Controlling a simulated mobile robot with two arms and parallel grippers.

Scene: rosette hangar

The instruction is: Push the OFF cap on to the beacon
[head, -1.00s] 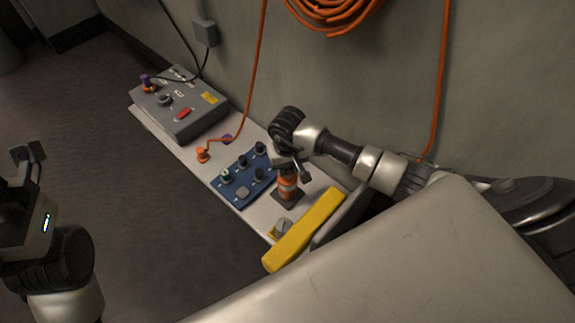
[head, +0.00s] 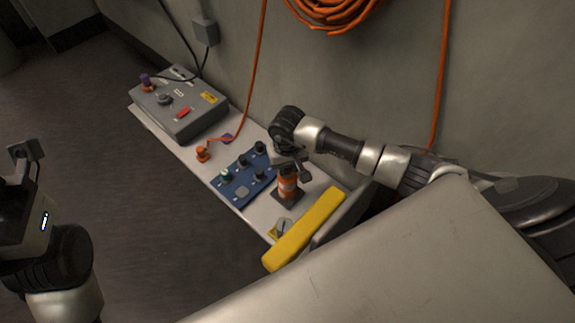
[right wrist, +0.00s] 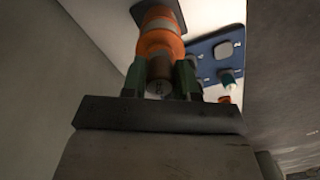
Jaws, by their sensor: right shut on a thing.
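The beacon (head: 288,185) is an orange and white striped post standing upright on a dark square base near the right end of the bench. It also shows in the right wrist view (right wrist: 160,38). My right gripper (head: 289,166) is over its top. In the right wrist view its two green fingers (right wrist: 160,80) are shut on the brownish-grey OFF cap (right wrist: 159,86), with faint lettering on it. The cap is in line with the beacon's top and seems to meet it; how far it is seated I cannot tell. My left arm is at the left edge; its fingertips are not visible.
A blue panel (head: 238,193) with several dark knobs lies beside the beacon. A grey control box (head: 190,122) stands at the bench's far end. A yellow bar (head: 304,230) lies at the near end. Orange cable (head: 258,70) hangs along the wall.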

